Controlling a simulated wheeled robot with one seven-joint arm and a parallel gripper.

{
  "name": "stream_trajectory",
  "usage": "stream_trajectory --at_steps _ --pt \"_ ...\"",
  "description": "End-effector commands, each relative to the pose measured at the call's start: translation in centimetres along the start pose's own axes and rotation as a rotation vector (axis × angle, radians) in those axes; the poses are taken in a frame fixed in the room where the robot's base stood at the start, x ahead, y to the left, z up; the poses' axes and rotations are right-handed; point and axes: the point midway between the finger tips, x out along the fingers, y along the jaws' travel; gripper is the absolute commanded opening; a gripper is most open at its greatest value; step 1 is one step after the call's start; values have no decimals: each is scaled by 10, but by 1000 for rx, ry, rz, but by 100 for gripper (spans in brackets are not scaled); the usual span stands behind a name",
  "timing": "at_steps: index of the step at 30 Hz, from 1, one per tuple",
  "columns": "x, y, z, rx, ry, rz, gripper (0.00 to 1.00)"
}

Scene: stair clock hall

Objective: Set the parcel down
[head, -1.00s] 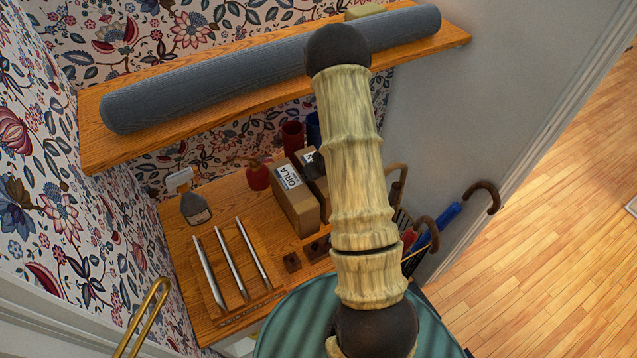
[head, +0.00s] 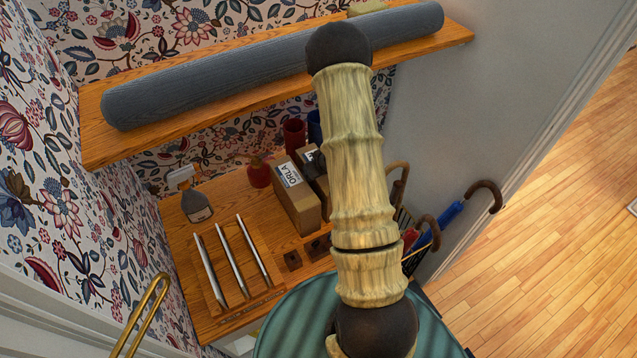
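A brown cardboard parcel (head: 296,205) with a white label reading "ORLA" rests on the wooden counter (head: 235,208), left of my arm. A second, darker brown box (head: 312,165) with a label stands close beside it, partly hidden by my arm. I cannot tell from the picture which of the two is the task's parcel. My pale, ridged arm crosses the middle of the view and covers part of the counter. My gripper does not show, so whether it holds anything is hidden.
A wooden shelf (head: 92,132) with a long grey roll (head: 210,85) hangs above the counter. A spray bottle (head: 196,206), a red round object (head: 259,172) and a slotted rack (head: 262,292) with upright slabs occupy the counter. Umbrellas (head: 450,213) stand at right; floor (head: 560,200) there is clear.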

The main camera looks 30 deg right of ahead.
Motion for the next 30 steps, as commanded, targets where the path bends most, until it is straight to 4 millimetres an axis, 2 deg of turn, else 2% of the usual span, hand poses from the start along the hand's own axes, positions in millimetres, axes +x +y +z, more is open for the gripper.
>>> stream_trajectory --at_steps 9,18,19,20,30 --pt "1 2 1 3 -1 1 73" --pt "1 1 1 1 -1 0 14" --pt "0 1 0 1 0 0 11" --pt "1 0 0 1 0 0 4" --pt "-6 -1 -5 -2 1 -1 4"
